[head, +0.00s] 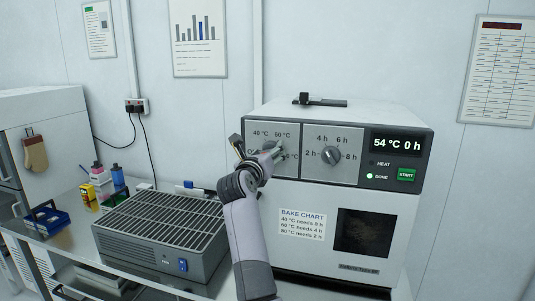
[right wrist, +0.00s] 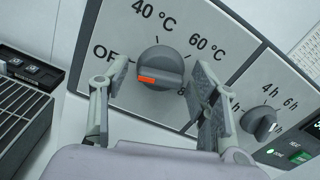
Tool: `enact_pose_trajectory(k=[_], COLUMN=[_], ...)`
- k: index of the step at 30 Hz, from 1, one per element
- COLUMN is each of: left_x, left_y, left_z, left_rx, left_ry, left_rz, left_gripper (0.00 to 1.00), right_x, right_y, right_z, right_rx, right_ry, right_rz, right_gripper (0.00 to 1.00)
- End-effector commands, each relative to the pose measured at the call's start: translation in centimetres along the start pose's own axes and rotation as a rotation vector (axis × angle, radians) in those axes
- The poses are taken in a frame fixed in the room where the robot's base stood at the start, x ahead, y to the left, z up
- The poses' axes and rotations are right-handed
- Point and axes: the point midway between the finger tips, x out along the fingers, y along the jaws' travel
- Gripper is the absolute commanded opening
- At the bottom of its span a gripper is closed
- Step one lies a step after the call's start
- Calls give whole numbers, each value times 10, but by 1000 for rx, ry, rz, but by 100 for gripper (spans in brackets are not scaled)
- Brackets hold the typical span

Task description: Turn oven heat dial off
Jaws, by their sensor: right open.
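The heat dial (right wrist: 163,62) is a round grey knob with an orange mark on its raised bar, in the right wrist view. The orange mark is on the bar's left part. Labels OFF, 40 °C and 60 °C are around the dial; the 80 label is mostly hidden behind a finger. My right gripper (right wrist: 160,70) is open, with one finger on each side of the dial; contact cannot be told. In the head view my right gripper (head: 258,152) largely covers the dial on the white oven (head: 345,205). My left gripper is not in view.
The time dial (head: 331,156) is right of the heat dial. The display (head: 397,143) reads 54 °C 0 h, and the DONE light (head: 370,176) is lit. A grey grated unit (head: 160,235) stands left of the oven. A blue tray (head: 46,219) and small bottles are farther left.

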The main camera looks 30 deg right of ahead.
Motion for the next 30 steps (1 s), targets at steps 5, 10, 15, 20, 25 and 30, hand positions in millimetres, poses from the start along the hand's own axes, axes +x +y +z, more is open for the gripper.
enact_pose_trajectory(k=[5,10,15,20,25,30], left_x=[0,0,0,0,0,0], left_y=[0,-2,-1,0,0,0], left_z=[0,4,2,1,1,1], left_rx=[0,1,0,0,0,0], left_ry=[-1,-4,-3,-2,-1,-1], left_rz=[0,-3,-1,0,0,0], left_gripper=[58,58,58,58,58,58], right_x=[0,-3,-26,-53,-71,-75], right_y=[0,0,0,0,0,0], right_z=[0,0,-1,-1,-1,-1], right_rx=[1,2,3,3,1,1], right_ry=[0,0,1,1,1,1], right_rz=[-1,0,1,2,0,-1], right_gripper=[58,58,58,58,58,58])
